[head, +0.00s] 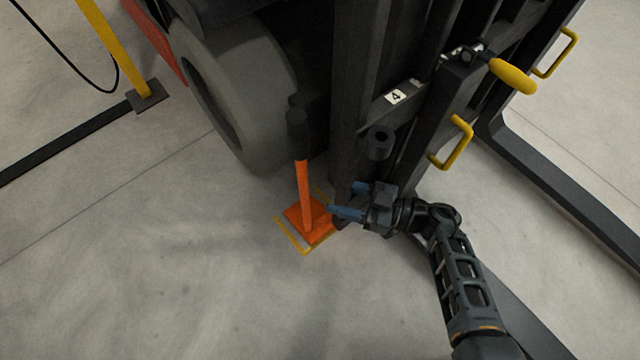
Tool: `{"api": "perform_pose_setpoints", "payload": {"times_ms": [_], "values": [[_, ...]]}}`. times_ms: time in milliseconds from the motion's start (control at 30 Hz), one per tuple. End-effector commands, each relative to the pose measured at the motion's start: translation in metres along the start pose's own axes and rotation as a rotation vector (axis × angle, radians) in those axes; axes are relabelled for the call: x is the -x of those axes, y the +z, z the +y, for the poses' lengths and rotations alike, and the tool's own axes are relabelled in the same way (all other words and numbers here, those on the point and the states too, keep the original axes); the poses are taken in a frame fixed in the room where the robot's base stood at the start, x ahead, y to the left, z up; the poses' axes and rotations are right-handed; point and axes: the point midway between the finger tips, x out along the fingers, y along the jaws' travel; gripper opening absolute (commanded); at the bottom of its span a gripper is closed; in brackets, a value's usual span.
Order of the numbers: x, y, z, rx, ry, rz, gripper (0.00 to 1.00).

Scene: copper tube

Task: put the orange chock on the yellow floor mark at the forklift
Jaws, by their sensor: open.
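The orange chock (304,197) stands upright on the floor beside the forklift's front wheel. It has a flat orange base, a tall orange post and a dark grip (297,122) on top. Its base sits within the yellow floor mark (291,236), whose lines show at the base's left, front and back corners. My gripper (338,203) has blue fingertips and is open, just right of the post. It looks empty and apart from the post, though the depth between them is hard to judge. The right part of the mark is partly hidden.
The forklift's big grey wheel (236,95) and dark mast (362,100) rise close behind the chock. Yellow handles (456,146) stick out on the right. A dark fork (560,180) lies at the right. The floor at front left is clear.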

Motion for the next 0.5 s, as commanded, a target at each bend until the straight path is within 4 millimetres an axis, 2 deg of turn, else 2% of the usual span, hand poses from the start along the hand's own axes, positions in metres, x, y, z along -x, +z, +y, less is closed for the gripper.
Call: {"api": "perform_pose_setpoints", "payload": {"times_ms": [100, 200, 500], "values": [[0.019, -0.002, 0.0, -0.001, 0.003, 0.001, 0.53], [0.03, -0.001, 0.0, 0.0, 0.001, 0.0, 0.53], [0.038, 0.0, 0.0, 0.0, -0.001, 0.001, 0.53]]}}
